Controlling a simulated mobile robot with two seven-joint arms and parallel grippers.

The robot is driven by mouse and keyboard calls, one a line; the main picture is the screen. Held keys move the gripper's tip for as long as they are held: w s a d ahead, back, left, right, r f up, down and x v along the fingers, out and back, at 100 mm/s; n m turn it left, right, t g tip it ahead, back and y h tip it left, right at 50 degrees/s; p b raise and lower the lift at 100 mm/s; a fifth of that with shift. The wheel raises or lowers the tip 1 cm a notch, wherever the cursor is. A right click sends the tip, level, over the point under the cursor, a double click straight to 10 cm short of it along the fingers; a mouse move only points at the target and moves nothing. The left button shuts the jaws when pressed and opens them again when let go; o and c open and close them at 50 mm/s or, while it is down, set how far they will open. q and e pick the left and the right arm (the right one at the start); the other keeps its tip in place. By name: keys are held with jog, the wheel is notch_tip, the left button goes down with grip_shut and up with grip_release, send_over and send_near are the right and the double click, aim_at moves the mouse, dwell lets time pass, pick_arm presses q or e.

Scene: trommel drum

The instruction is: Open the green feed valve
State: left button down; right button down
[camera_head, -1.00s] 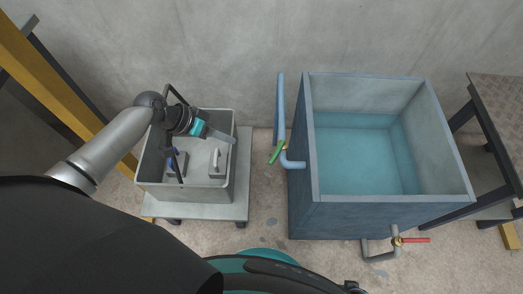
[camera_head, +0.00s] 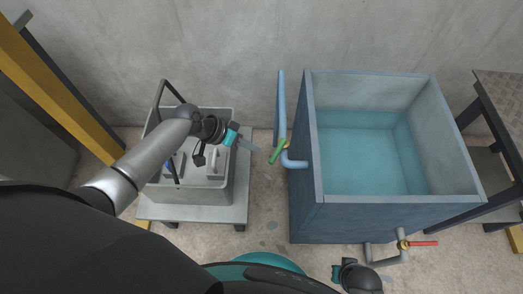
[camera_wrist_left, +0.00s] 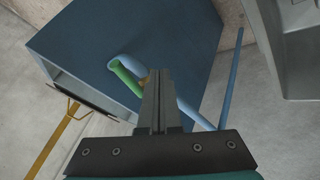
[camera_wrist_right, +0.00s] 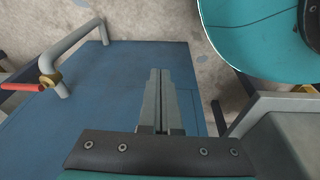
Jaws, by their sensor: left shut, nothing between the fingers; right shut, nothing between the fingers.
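The green feed valve handle (camera_head: 277,151) sits on the blue pipe (camera_head: 282,105) at the left side of the blue water tank (camera_head: 345,222). The handle is tilted, not in line with the upright pipe. My left gripper (camera_head: 250,148) is shut and empty, a short way left of the handle, with its fingers pointing toward it. In the left wrist view the green handle (camera_wrist_left: 127,77) shows just beyond and left of the shut fingers (camera_wrist_left: 157,100). I cannot tell that they touch. My right gripper (camera_wrist_right: 158,100) is shut and empty near the tank's blue wall.
A grey bin (camera_head: 190,198) with grey parts stands on a cart left of the tank. A red-handled valve (camera_head: 422,243) is at the tank's front right. A dark table (camera_head: 500,95) is at the right. Bare floor (camera_head: 262,205) lies between cart and tank.

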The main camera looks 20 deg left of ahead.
aim_at(278, 151)
pick_arm(q)
jog(key=shift+s+d+r, duration=0.2)
jog(key=shift+d, duration=0.6)
jog(key=shift+s+d+r, duration=0.15)
jog(key=shift+d, duration=0.6)
pick_arm(e)
jog(key=shift+s+d, duration=0.1)
pick_arm(q)
jog(key=shift+s+d+n+p, duration=0.1)
jog(key=shift+d+n+p, duration=0.15)
jog(key=shift+p, duration=0.2)
pick_arm(e)
jog(key=shift+s+d+f, duration=0.25)
jog(key=shift+d+f, duration=0.05)
jog(key=shift+f, duration=0.3)
